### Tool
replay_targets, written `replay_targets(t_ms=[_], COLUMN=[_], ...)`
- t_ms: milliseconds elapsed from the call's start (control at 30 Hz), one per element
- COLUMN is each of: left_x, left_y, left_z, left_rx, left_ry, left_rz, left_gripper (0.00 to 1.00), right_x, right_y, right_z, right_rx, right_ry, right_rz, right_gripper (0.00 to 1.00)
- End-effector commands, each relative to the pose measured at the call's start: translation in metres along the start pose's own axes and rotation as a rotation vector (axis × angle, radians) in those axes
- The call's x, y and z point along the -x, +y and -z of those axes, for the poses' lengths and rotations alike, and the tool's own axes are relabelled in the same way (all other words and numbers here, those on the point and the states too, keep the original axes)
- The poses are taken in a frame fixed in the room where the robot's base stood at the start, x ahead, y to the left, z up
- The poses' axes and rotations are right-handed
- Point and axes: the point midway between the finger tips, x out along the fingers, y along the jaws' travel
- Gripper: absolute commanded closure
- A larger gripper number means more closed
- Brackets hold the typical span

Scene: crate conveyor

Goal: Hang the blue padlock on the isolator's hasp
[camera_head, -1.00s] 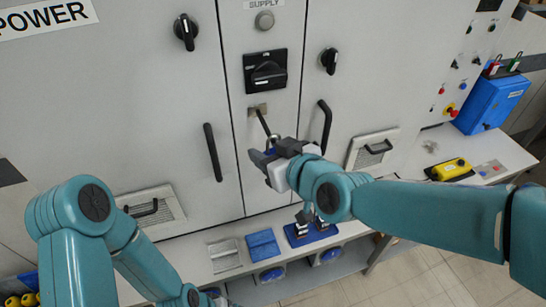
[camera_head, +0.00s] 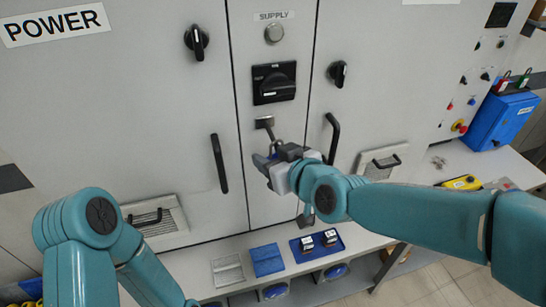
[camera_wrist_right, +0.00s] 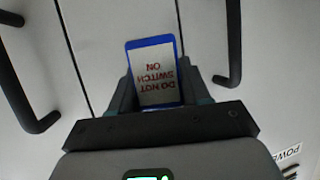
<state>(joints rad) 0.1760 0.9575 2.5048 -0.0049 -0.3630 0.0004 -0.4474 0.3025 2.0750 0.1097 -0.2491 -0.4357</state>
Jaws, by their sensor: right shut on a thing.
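My right gripper (camera_head: 268,166) is in front of the cabinet's middle panel, just below the isolator (camera_head: 274,82), a black rotary switch. It is shut on the blue padlock (camera_wrist_right: 155,70), whose blue-edged white face reads "DO NOT SWITCH ON" upside down in the right wrist view. In the head view the gripper mostly hides the padlock's body. The small hasp (camera_head: 264,122) sits below the isolator, with a thin dark bar slanting down from it towards the gripper. I cannot tell whether the shackle passes through the hasp. My left gripper is out of view.
Black door handles (camera_head: 219,163) flank the middle panel, with the right one (camera_head: 332,138) close to my right gripper. Below, a shelf carries a blue tray (camera_head: 317,244) with two dark blocks and a blue cloth-like item (camera_head: 267,260). A blue box (camera_head: 500,120) stands far right.

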Motion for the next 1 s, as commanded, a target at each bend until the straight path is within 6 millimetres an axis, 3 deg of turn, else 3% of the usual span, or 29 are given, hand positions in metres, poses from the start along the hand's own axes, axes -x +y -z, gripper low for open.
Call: replay_targets(t_ms=[233,267,333,733,867,1000], left_x=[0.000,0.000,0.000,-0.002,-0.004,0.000], left_y=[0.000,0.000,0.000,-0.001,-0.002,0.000], left_z=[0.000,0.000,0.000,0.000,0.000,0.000], left_rx=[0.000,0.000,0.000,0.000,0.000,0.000], left_ry=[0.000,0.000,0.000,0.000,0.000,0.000], left_rz=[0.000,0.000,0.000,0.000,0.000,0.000], left_gripper=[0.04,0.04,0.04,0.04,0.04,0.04], right_x=[-0.001,-0.001,-0.001,0.007,0.032,0.071], right_y=[0.000,0.000,0.000,0.000,0.000,0.000], right_z=[-0.001,-0.001,-0.002,-0.002,-0.001,0.002], right_rx=[0.000,0.000,0.000,0.000,-0.001,0.000], right_ry=[-0.003,-0.003,-0.003,-0.004,0.002,0.004], right_rz=[0.001,0.001,0.001,0.001,0.000,-0.001], right_gripper=[1.00,0.47,0.24,0.24,0.24,0.24])
